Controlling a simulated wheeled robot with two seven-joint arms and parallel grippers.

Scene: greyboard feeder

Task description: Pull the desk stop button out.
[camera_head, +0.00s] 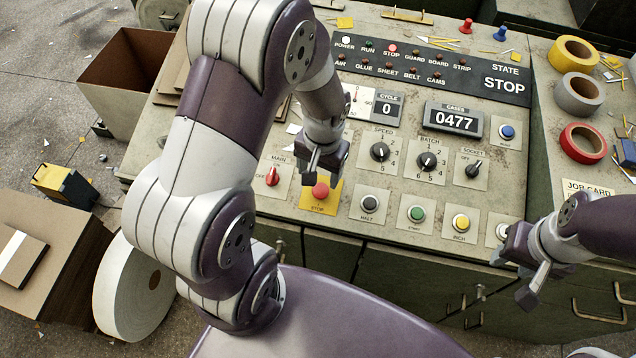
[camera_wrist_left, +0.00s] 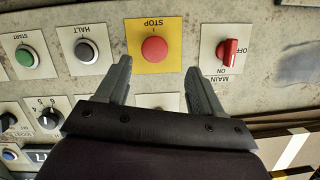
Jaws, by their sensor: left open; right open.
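The desk stop button is a red round button (camera_head: 320,190) on a yellow plate marked STOP, near the front edge of the sloped control desk (camera_head: 345,235). The red button also shows in the left wrist view (camera_wrist_left: 154,49), upside down, ahead of and between the two fingers. My left gripper (camera_head: 322,165) is just above and behind the button in the head view. It is open and empty, with its fingertips apart from the button (camera_wrist_left: 157,75). My right gripper (camera_head: 527,280) is open and empty at the desk's front right edge, away from the button.
The red MAIN switch (camera_head: 272,176) is left of the stop button and the HALT button (camera_head: 368,203) right of it. Knobs sit behind. Tape rolls (camera_head: 583,143) lie on the right side.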

